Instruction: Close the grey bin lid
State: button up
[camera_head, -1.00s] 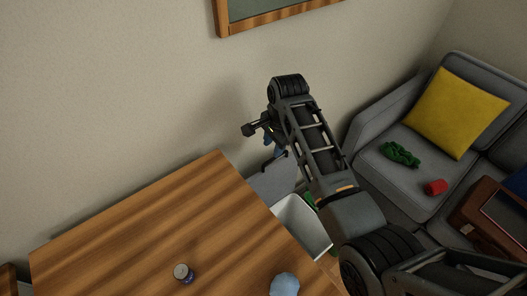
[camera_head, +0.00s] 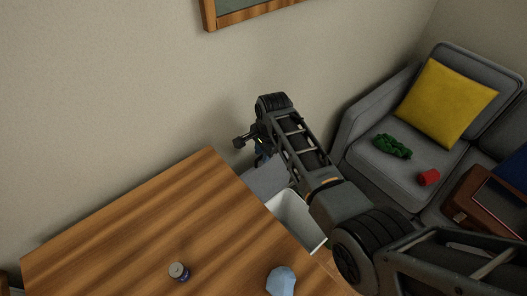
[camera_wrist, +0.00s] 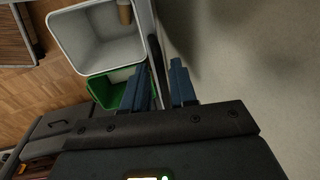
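The grey bin (camera_head: 301,222) stands beyond the table's right edge, its pale inside showing, so it is open. Its grey lid (camera_head: 266,179) is raised on the wall side of the opening. My gripper (camera_head: 261,153) is above the lid near the wall, partly hidden by my arm in the head view. In the wrist view, my gripper (camera_wrist: 166,85) has its two blue fingers apart. A thin dark edge (camera_wrist: 158,62), seemingly the lid seen edge-on, runs between them; contact cannot be told. The bin (camera_wrist: 92,38) is left of the fingers with a brown item (camera_wrist: 125,12) inside.
A green bin (camera_wrist: 103,91) stands beside the grey one. The wooden table (camera_head: 160,220) holds a small can (camera_head: 179,271) and a pale blue object (camera_head: 281,281). A grey sofa (camera_head: 362,165) stands right. The wall (camera_head: 110,90) is close behind my gripper.

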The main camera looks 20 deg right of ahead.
grip_shut()
dwell(1.1)
